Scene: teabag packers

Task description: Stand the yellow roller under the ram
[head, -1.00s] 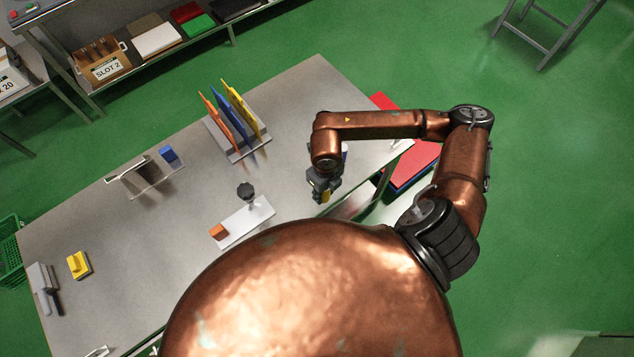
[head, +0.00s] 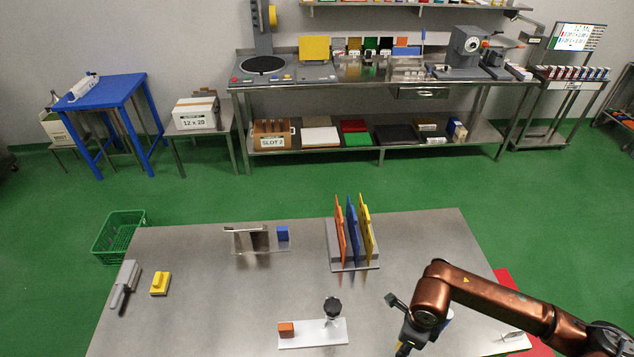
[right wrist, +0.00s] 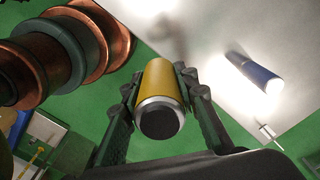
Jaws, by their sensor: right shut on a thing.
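The yellow roller (right wrist: 160,82) is a short yellow cylinder with a silver rim and a dark end. In the right wrist view my right gripper (right wrist: 160,95) is shut on it, one finger on each side. In the head view my right gripper (head: 406,340) is over the near right part of the steel table, with a bit of yellow at its tip. No part is clearly the ram. A white base (head: 315,337) with an upright black knob (head: 332,308) stands left of the gripper. A tall column (head: 263,45) rises over a round black plate (head: 262,65) at the back. My left gripper is out of view.
The steel table (head: 200,310) holds a rack of upright panels (head: 352,250), a clear stand with a blue block (head: 282,233), an orange block (head: 286,329) and a yellow block (head: 160,284). A blue-and-white cylinder (right wrist: 253,72) lies near the gripper. Green floor separates table and back bench (head: 380,84).

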